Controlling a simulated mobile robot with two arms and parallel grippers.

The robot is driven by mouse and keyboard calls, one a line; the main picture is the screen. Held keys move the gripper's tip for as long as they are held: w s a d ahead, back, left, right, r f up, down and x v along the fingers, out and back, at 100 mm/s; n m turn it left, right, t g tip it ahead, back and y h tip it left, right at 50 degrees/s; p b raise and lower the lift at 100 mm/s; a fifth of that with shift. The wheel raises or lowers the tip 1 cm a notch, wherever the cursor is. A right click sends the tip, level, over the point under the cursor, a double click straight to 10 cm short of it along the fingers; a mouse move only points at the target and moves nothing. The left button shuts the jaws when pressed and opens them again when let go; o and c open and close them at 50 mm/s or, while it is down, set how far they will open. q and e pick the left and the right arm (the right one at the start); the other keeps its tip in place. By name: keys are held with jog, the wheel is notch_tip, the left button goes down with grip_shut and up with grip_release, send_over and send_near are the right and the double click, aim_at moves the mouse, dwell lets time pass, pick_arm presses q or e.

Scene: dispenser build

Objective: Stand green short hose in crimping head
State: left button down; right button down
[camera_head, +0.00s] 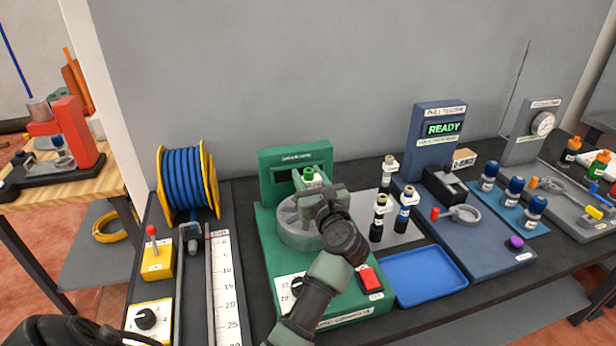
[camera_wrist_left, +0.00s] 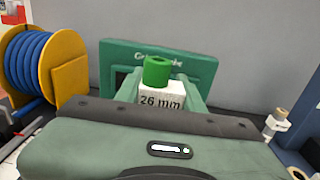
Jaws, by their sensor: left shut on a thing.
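My left gripper (camera_head: 311,184) is over the round grey crimping head (camera_head: 289,232) of the green machine (camera_head: 264,262). It is shut on the green short hose (camera_head: 312,174), whose green end shows above the fingers. In the left wrist view the hose (camera_wrist_left: 157,70) stands roughly upright between the two fingers, with a white "26 mm" label below its green top. The hose's lower end is hidden, so I cannot tell whether it touches the crimping head. My right gripper is not in view.
A red button (camera_head: 370,279) is on the machine's front right. A blue hose spool (camera_head: 187,182) and a ruler (camera_head: 224,285) are at left.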

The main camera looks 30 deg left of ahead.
pick_arm(q)
jog(key=shift+f+b, duration=0.5)
jog(key=shift+f, duration=0.05)
jog(key=c, duration=1.2)
grip_release()
jog(key=shift+o, duration=0.2)
